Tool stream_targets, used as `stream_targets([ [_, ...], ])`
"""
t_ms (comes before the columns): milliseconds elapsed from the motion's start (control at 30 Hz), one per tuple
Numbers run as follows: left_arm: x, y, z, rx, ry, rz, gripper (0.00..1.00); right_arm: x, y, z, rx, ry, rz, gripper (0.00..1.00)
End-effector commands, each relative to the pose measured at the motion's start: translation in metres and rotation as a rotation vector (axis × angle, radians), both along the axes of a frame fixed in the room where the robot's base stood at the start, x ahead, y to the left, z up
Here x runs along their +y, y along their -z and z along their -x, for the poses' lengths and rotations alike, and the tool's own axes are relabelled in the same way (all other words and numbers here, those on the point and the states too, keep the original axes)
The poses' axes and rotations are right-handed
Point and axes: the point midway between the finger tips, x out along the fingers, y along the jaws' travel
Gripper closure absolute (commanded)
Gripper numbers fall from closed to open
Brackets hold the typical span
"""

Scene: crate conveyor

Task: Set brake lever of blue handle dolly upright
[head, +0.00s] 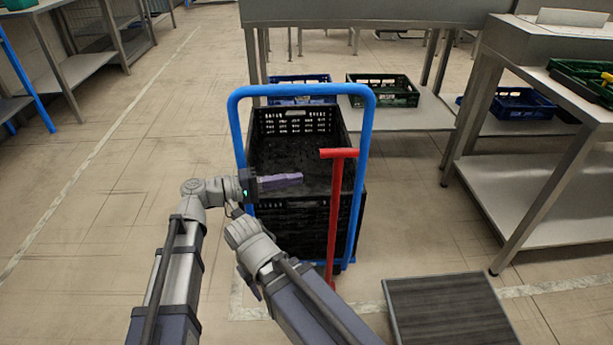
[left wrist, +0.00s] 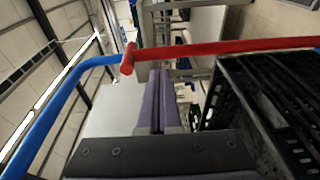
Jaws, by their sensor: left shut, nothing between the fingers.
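The dolly's blue handle (head: 300,90) is a tall blue hoop around a black crate. The red brake lever (head: 337,215) rises at the hoop's right side, nearly vertical in the picture, with a short crossbar on top; I cannot tell its lean in depth. My left gripper (head: 302,177), with purple fingers, is shut and empty, left of the lever and apart from it in the picture. In the left wrist view the shut fingers (left wrist: 158,105) lie below the red lever (left wrist: 220,49), whose crossbar end shows left of them. The right gripper's fingers are not visible.
The black crate (head: 290,222) fills the dolly behind the handle. A dark ribbed platform (head: 450,310) lies at the lower right. Metal tables with green (head: 385,90) and blue crates (head: 515,105) stand behind and right. Open floor lies at the left.

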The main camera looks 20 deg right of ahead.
Motion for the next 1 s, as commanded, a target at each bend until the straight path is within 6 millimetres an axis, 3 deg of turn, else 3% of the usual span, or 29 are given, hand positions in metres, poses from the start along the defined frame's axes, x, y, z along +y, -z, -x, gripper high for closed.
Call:
stream_targets([
  [200, 0.037, 0.0, -0.003, 0.0, -0.002, -0.001, 1.0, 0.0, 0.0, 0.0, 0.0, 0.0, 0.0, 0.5],
  [400, 0.056, 0.0, -0.004, 0.0, -0.001, -0.001, 1.0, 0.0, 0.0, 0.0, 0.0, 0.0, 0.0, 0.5],
  [1000, 0.06, 0.0, -0.005, 0.0, 0.0, -0.001, 1.0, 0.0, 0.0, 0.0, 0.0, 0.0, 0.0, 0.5],
])
